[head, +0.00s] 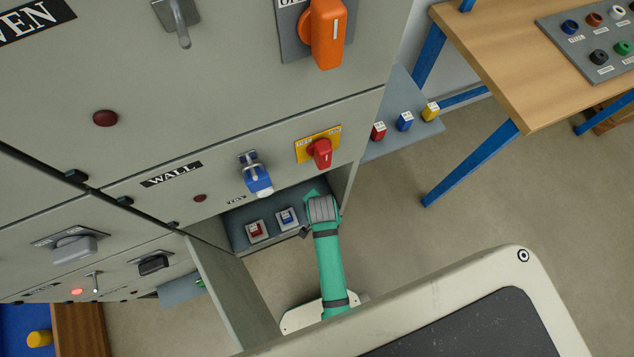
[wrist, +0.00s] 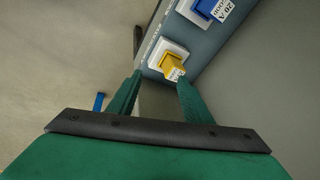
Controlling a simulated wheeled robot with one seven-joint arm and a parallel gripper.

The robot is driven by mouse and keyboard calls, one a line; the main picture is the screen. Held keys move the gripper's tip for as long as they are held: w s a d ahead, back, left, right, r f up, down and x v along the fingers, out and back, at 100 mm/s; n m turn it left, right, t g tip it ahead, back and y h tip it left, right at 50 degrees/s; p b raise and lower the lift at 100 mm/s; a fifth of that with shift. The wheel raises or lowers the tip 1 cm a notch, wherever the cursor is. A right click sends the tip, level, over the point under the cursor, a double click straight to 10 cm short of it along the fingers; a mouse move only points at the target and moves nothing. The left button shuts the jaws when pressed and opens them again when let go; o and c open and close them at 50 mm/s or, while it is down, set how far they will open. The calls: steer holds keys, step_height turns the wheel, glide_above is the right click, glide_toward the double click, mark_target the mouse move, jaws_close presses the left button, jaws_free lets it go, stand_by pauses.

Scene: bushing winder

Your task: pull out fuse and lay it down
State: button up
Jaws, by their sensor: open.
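In the wrist view, a yellow fuse (wrist: 174,66) with a white label sits in a white holder on a grey panel. My gripper (wrist: 158,82) is open, with its green fingertips on either side of the yellow fuse's outer end. The right finger looks close to the fuse and the left stands farther off; I cannot tell whether either touches. A blue fuse (wrist: 204,8) is in the neighbouring holder. In the head view, a red fuse (head: 255,230) and the blue fuse (head: 287,217) sit in the open WALL compartment. My arm's end hides the yellow fuse there.
The compartment's door (head: 232,285) hangs open on the left. A grey shelf (head: 398,141) on the cabinet's right side carries separate red, blue and yellow fuses. A wooden table (head: 535,95) stands at upper right. Knobs and a blue padlock (head: 258,181) project from the cabinet above.

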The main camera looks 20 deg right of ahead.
steer(key=w+m+g, duration=0.1)
steer(key=w+r+m+g, duration=0.1)
steer(key=w+m, duration=0.1)
steer(key=shift+w+r+y, duration=0.2)
steer(key=shift+y, duration=0.2)
steer(key=shift+w+a+r+m+g, duration=0.25)
steer(key=shift+r+m+g, duration=0.05)
steer(key=shift+r+g, duration=0.1)
steer(key=shift+f+y, duration=0.1)
steer(key=shift+y, duration=0.2)
steer(key=shift+f, duration=3.65)
jaws_close()
steer(key=shift+r, duration=0.2)
